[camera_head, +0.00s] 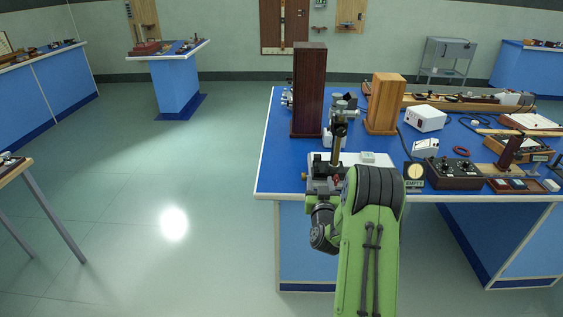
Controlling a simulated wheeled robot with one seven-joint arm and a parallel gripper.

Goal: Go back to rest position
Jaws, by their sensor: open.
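My green arm reaches forward from the bottom of the head view to the front left edge of the blue bench (266,180). My gripper (322,190) is at its dark wrist end, low at that edge, and is open. Its fingertips are hard to make out against the instrument behind. A brass-columned instrument (337,150) stands upright just beyond the gripper. I cannot tell whether they touch. Nothing is clearly seen held in the gripper.
A tall dark wooden box (309,90) and a lighter wooden box (384,104) stand behind the instrument. The floor (150,220) at left is clear.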

